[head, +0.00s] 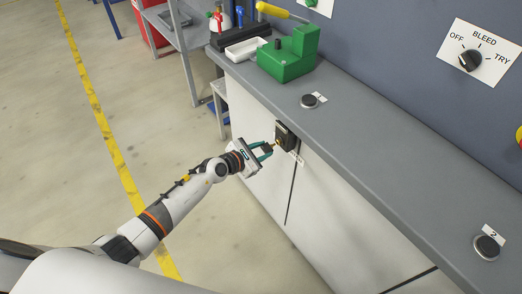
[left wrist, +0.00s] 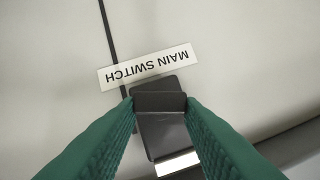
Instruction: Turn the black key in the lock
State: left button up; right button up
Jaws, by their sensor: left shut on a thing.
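The black key (left wrist: 159,102) shows in the left wrist view as a dark bar between my two teal fingertips, which touch its two ends. In the head view my left gripper (head: 264,151) is at the front of the white cabinet, shut on the key. The dark lock (head: 286,136) is on the cabinet front just under the worktop edge; it also shows behind the key in the left wrist view (left wrist: 164,137). The keyhole is hidden by the key and fingers. My right gripper is not in view.
A label reading MAIN SWITCH (left wrist: 148,67) is beside the lock. On the grey worktop (head: 390,165) stand a green block (head: 287,60), a white tray (head: 246,49) and round black buttons (head: 309,101). A panel dial (head: 470,60) reads OFF, BLEED, TRY. Floor left of the cabinet is free.

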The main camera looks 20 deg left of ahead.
pick_arm(q)
jog(key=shift+w+d, duration=0.6)
jog(key=shift+w, duration=0.15)
jog(key=o, duration=1.2)
jog(key=shift+c, duration=0.2)
jog(key=p+v, duration=0.2)
jog(key=v, duration=1)
